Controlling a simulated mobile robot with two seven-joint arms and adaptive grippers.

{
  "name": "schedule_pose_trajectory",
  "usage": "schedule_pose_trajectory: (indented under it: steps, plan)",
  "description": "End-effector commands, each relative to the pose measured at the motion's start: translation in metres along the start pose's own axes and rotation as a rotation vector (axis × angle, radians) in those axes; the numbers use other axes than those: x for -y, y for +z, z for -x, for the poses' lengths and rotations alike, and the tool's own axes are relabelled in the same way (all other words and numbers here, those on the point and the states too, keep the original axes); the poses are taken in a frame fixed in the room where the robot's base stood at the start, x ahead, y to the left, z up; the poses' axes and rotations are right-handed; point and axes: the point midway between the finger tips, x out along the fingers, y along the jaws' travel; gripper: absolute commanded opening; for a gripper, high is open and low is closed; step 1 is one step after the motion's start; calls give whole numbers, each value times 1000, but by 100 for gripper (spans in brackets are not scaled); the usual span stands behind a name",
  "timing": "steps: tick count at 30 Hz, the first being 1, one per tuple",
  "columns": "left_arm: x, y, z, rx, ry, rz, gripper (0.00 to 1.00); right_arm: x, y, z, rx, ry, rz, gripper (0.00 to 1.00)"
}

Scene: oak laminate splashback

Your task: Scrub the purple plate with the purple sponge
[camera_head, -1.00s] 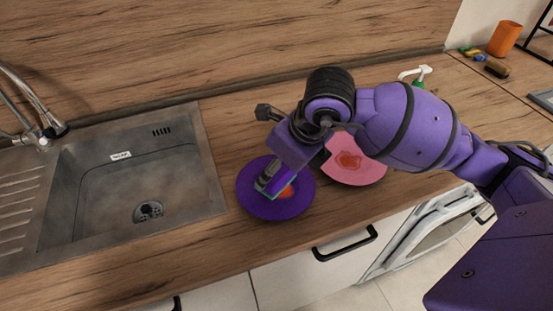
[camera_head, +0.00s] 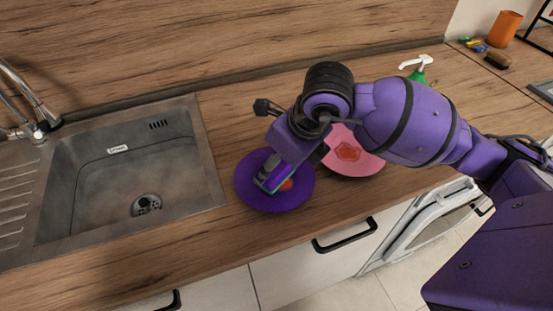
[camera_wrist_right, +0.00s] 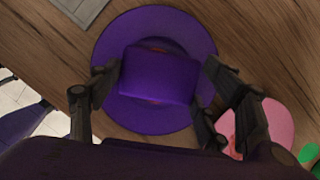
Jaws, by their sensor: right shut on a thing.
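The purple plate (camera_head: 300,195) lies on the wooden counter to the right of the sink, with an orange-red stain (camera_head: 286,185) partly showing on it. My right gripper (camera_head: 271,178) is over the plate, shut on the purple sponge. In the right wrist view, the sponge (camera_wrist_right: 158,75) sits between the two fingers and covers the middle of the plate (camera_wrist_right: 150,22). Small bits of red show at the sponge's edges. The sponge is at the plate's surface or just over it; I cannot tell which. My left gripper is not in view.
A pink plate (camera_head: 365,165) with a red stain lies just right of the purple plate, partly behind my arm. The sink (camera_head: 130,180) is on the left. A green spray bottle (camera_head: 418,72), an orange cup (camera_head: 504,28) and a brown brush (camera_head: 497,60) stand farther right.

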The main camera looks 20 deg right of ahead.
Motion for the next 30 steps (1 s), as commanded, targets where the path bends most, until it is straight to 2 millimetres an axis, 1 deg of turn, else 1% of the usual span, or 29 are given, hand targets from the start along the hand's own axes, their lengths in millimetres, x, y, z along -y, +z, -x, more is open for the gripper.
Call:
schedule_pose_trajectory:
  steps: [9, 14, 23, 30]
  plan:
    - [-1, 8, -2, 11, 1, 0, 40, 0, -4, -8, -1, 0, 0, 50]
    - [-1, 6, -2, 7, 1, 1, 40, 0, -4, -7, 0, 0, 0, 50]
    - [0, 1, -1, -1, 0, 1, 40, 0, -14, -3, -1, 1, 0, 50]
    - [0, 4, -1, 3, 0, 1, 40, 0, -7, -6, -2, 2, -1, 50]
